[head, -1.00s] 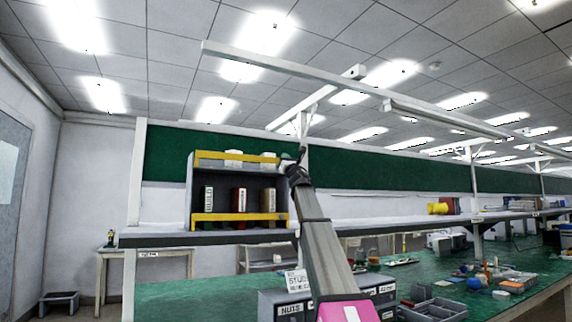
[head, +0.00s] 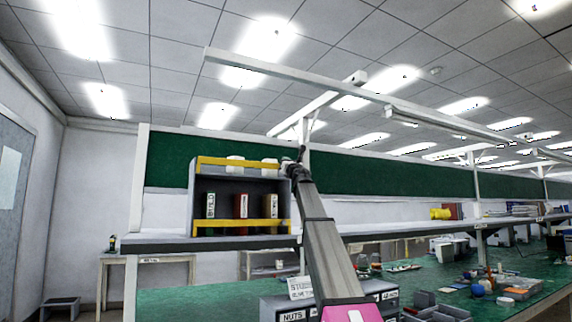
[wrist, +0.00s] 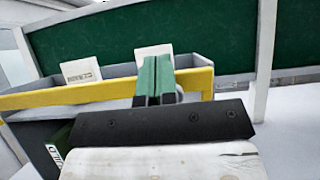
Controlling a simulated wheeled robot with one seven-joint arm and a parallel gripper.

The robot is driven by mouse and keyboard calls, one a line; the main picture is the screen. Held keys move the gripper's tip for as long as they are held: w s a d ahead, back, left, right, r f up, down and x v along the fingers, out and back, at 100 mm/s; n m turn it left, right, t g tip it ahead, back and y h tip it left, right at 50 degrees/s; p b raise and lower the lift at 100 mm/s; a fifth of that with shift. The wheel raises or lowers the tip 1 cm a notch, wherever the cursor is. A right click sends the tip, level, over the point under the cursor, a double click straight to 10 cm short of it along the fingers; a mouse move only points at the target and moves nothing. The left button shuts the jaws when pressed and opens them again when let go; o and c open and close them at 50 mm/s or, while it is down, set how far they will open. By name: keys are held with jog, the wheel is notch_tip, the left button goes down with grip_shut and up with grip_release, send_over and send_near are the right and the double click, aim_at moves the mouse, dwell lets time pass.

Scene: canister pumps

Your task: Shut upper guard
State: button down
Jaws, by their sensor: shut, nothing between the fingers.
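The upper guard (head: 237,163) is a yellow bar across the front of the top of a grey rack (head: 226,184). White canisters (head: 235,162) stand behind it. In the wrist view the guard (wrist: 70,97) runs across the picture, with canister tops (wrist: 82,72) behind it. My gripper (head: 299,158) is at the rack's upper right corner. In the wrist view its green fingers (wrist: 154,82) are together, empty, and hide part of the guard. I cannot tell whether they touch it. A lower yellow guard (head: 238,227) crosses in front of several coloured canisters (head: 241,206).
The rack stands on a raised shelf (head: 165,243) above a green bench (head: 190,299). A white post (head: 305,190) rises close by on the right. Labelled bins (head: 291,315) are below my arm. The shelf left of the rack is clear.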

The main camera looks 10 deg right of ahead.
jog(key=shift+w+a+r+g, duration=0.1)
jog(key=shift+w+r+g, duration=0.2)
jog(key=shift+g, duration=0.2)
jog(key=shift+s+f, duration=0.1)
dwell(1.5)
jog(key=s+d+r, duration=0.2)
jog(key=s, duration=0.4)
jog(key=s+d+r, duration=0.2)
jog(key=s, duration=0.4)
notch_tip(320, 180, down, 11)
jog(key=s+d+g+h, duration=0.1)
jog(key=s+g, duration=0.1)
jog(key=g, duration=0.1)
jog(key=x, duration=1.4)
jog(key=shift+d+r, duration=0.2)
jog(key=shift+w+r, duration=0.1)
jog(key=shift+w, duration=0.1)
